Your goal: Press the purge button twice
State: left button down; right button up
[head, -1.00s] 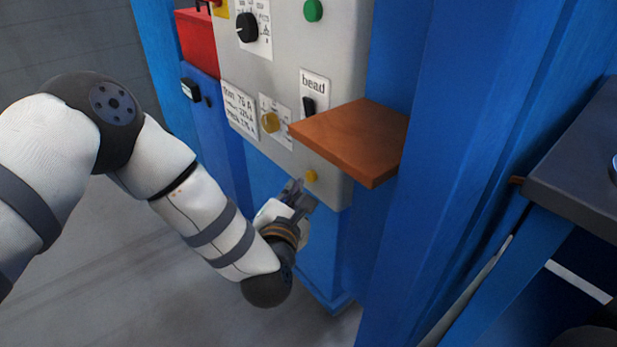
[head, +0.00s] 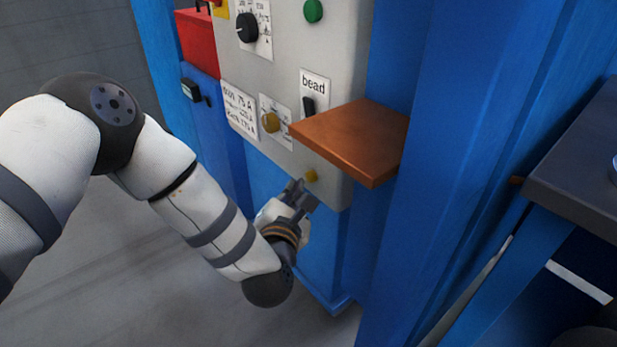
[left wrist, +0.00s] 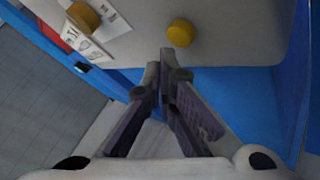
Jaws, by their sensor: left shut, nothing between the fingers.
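A small yellow button (head: 311,176) sits low on the grey control panel (head: 350,60), below the brown shelf; no label by it can be read. It also shows in the left wrist view (left wrist: 180,33), just beyond the fingertips. My left gripper (head: 299,187) is shut and empty, close beside the button at the panel's lower edge. In the left wrist view its fingertips (left wrist: 166,62) point towards the panel, a little below the button. I cannot tell whether they touch it. My right gripper is not in view.
A brown shelf (head: 350,140) juts out above the button. A yellow knob (head: 271,122), a black "bead" switch (head: 308,106), a black dial (head: 247,27) and a green button (head: 313,11) are on the panel. A dark-topped table (head: 580,155) stands at the right.

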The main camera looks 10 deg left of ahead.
pick_arm(q)
jog(key=shift+w+d, duration=0.25)
jog(key=shift+w+d, duration=0.3)
jog(key=shift+w, duration=0.1)
dwell(0.8)
jog(key=shift+s+a+p, duration=0.4)
jog(key=shift+s+a, duration=0.15)
jog(key=shift+s, duration=0.2)
jog(key=shift+a, duration=0.1)
jog(key=s+a+p, duration=0.1)
jog(key=s, duration=0.1)
jog(key=s+a+p, duration=0.1)
jog(key=s+a, duration=0.1)
jog(key=shift+p, duration=0.3)
dwell(0.6)
